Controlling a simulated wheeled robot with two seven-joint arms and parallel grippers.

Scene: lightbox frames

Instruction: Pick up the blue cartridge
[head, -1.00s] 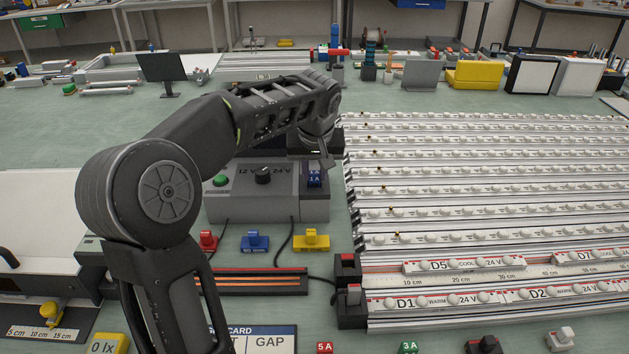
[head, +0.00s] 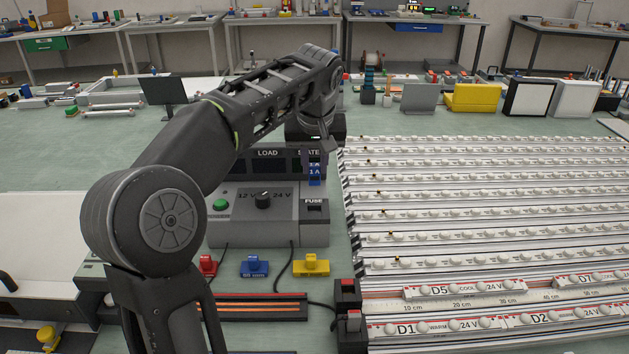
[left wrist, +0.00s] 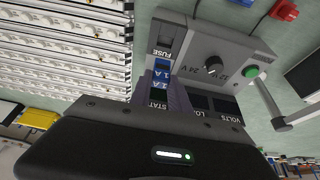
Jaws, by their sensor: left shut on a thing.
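The blue cartridge (head: 314,174), marked 1 A, hangs upright from my left gripper (head: 316,157), which is shut on its upper part. It is just above the FUSE slot (head: 314,205) of the grey power supply box (head: 235,228). The slot looks dark and empty. In the left wrist view the cartridge (left wrist: 162,74) shows between the fingers of my left gripper (left wrist: 166,92), with the FUSE slot (left wrist: 166,42) beyond it. The gripper body hides part of the box's display. My right gripper is not in view.
Red (head: 208,265), blue (head: 254,266) and yellow (head: 311,264) connectors lie in front of the box. Rows of white LED strips (head: 480,210) fill the right of the bench. A dark monitor (head: 163,92) stands behind my arm.

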